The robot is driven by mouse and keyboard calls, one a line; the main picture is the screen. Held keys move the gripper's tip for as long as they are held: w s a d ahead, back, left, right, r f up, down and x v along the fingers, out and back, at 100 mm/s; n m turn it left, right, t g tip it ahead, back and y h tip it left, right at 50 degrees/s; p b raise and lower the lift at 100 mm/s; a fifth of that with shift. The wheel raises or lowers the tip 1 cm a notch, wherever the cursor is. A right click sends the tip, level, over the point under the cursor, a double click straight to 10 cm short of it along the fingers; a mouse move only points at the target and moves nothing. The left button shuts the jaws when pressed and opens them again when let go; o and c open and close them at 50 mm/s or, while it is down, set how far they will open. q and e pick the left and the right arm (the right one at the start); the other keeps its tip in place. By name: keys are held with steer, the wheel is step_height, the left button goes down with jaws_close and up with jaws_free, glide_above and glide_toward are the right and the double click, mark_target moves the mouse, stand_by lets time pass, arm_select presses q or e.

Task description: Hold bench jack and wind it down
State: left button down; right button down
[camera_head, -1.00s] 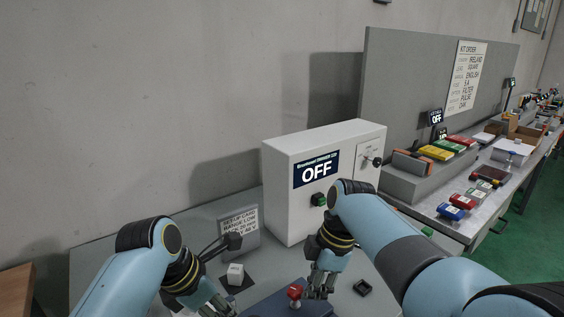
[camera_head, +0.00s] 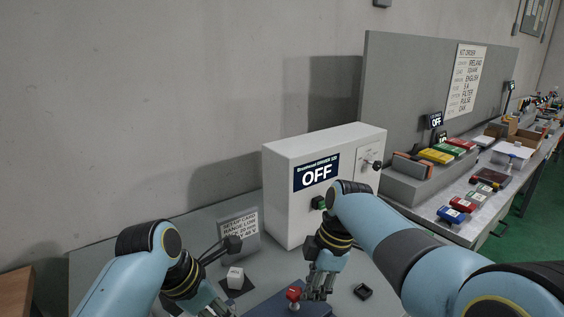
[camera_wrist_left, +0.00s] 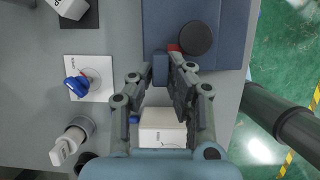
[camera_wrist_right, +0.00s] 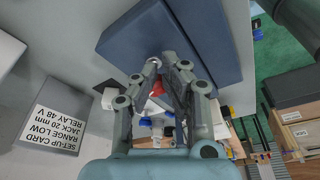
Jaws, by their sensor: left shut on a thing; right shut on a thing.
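The bench jack (camera_head: 270,309) is a dark blue block at the bottom of the head view, partly cut off by the frame edge. It shows from above in the left wrist view (camera_wrist_left: 222,60) and from the side in the right wrist view (camera_wrist_right: 215,45). My left gripper (camera_wrist_left: 168,65) is shut on a blue part at the jack's edge. In the head view its fingertips run out at the bottom edge. My right gripper (camera_wrist_right: 162,68) is shut at the jack's other side on a small silver-ended handle, mostly hidden by the fingers.
A red knob (camera_head: 293,293) stands by my right gripper. The white cabinet (camera_head: 290,215) behind reads OFF. The set-up card (camera_head: 240,228) gives jack 20 mm. A white block (camera_head: 235,275) and a blue knob on a white plate (camera_wrist_left: 101,80) lie near the left arm.

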steer(key=shift+w, duration=0.7)
steer(key=shift+w+a, duration=0.2)
steer(key=shift+a, duration=0.05)
steer(key=shift+d, duration=0.15)
steer(key=shift+w+d, duration=0.2)
steer(key=shift+d, duration=0.05)
steer(key=v, duration=0.3)
steer(key=a+v, duration=0.1)
steer(key=v, duration=0.1)
steer(key=shift+r, duration=0.5)
